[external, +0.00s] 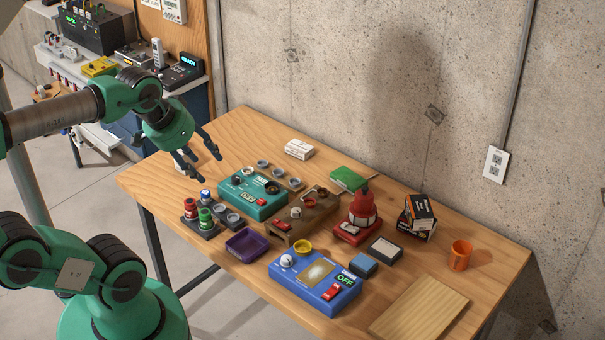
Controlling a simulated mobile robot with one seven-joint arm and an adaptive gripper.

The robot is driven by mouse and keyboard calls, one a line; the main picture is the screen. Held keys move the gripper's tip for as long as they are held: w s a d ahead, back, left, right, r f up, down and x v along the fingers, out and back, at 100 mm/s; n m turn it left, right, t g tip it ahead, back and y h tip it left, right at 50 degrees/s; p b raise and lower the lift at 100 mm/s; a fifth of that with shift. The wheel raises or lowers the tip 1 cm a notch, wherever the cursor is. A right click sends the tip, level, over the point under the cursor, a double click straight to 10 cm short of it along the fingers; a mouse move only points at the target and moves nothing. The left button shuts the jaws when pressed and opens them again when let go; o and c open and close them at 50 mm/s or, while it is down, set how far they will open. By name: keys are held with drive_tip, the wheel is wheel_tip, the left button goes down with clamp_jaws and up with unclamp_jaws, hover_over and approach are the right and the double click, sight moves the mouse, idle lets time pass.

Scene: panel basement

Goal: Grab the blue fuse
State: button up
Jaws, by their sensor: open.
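A small blue-and-white piece (205,196), which looks like the blue fuse, stands upright in a dark rack (209,235) near the left of the table. A red fuse (190,207) and a green fuse (205,216) stand beside it in the same rack. My gripper (204,167) is open, with its fingers pointing down and to the right. It is above the table's left part, apart from the blue fuse and higher in the picture. Nothing shows between its fingers.
A teal box (252,205) with sockets is right of the rack. A purple tray (247,244), a brown wooden panel (322,216), a blue OFF box (303,294) and a red lamp (362,212) stand further right. The table's back left is mostly clear.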

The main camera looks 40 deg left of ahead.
drive_tip(key=w, duration=0.1)
drive_tip(key=n+g+p, duration=0.5)
drive_tip(key=g+p, duration=0.1)
drive_tip(key=p, duration=0.2)
hover_over(206, 192)
wheel_tip(206, 192, down, 22)
drive_tip(key=shift+r, duration=0.1)
drive_tip(key=shift+f+b, duration=0.4)
drive_tip(key=shift+f, duration=3.9)
drive_tip(key=shift+f, duration=0.1)
